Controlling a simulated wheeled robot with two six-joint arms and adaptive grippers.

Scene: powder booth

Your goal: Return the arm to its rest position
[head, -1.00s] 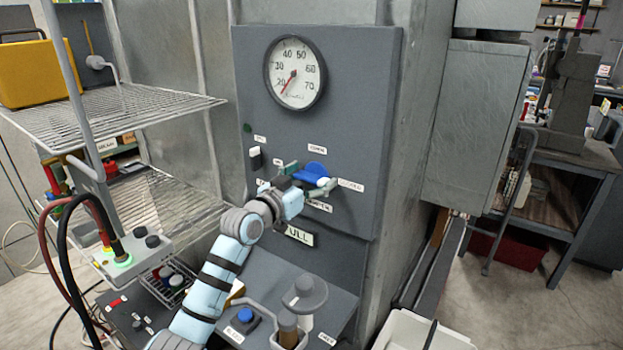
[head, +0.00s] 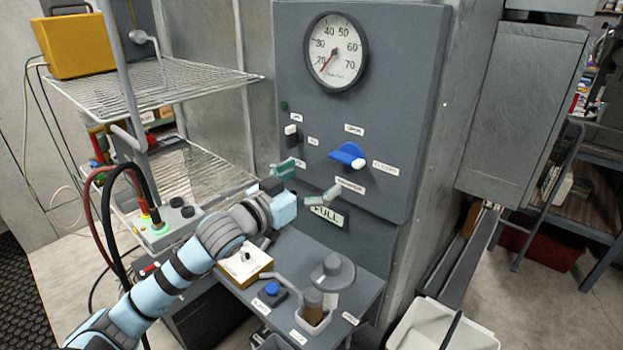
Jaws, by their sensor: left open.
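My left arm comes in from the lower left. Its gripper (head: 308,183) is open and empty, its two greenish fingers spread in front of the grey control panel (head: 420,120). It is below and left of the blue knob (head: 347,153), with a visible gap between them in the picture. The knob's white tip points right and slightly down, toward a small label on its right. Part of the panel's lower left and of a large label plate (head: 328,217) is hidden behind the gripper. My right gripper is not in view.
A round gauge (head: 338,52) and a dark switch with a white top (head: 292,134) are on the panel. A ledge below holds a blue button (head: 271,288) and a brown-handled item (head: 313,305). A wire rack (head: 150,90) stands left; a white bin (head: 440,325) is lower right.

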